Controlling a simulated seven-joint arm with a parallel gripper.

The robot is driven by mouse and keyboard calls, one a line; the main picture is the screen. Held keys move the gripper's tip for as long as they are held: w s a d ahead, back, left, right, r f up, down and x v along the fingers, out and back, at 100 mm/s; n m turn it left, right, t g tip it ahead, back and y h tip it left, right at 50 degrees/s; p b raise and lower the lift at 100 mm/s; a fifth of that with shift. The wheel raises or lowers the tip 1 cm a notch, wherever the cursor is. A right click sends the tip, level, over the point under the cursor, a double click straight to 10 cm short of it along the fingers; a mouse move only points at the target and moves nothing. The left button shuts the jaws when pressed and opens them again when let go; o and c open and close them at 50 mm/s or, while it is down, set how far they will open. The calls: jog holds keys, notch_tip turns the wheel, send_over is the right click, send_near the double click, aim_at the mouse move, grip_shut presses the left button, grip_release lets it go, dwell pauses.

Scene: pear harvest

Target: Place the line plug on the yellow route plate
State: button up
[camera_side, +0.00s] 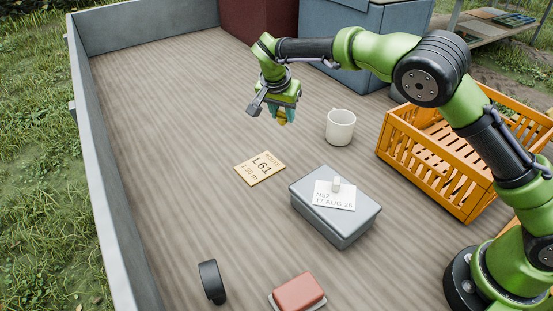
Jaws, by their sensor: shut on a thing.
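The yellow route plate (260,169) lies flat on the wooden bed, left of centre, with "ROUTE L61 1.50 m" printed on it. My gripper (281,118) is above and a little to the right of the plate in the picture, pointing down. It is shut on a small yellowish thing, which I take to be the line plug (282,121). The fingers hide most of it. The plug and the plate are apart.
A grey lidded box (335,222) with a paper label stands right of the plate. A white mug (340,127) stands behind it. An orange crate (440,155) is at the right. The left bed is clear.

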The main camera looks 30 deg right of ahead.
jog(key=s+a+n, duration=0.2)
jog(key=a, duration=0.6)
send_over(261, 163)
jog(key=s+a, duration=0.1)
jog(key=shift+t, duration=0.3)
notch_tip(261, 163, down, 6)
jog(key=shift+s+r, duration=0.1)
jog(key=shift+r, duration=0.15)
jog(key=shift+f, duration=2.1)
jog(key=shift+f, duration=0.15)
jog(key=o, duration=1)
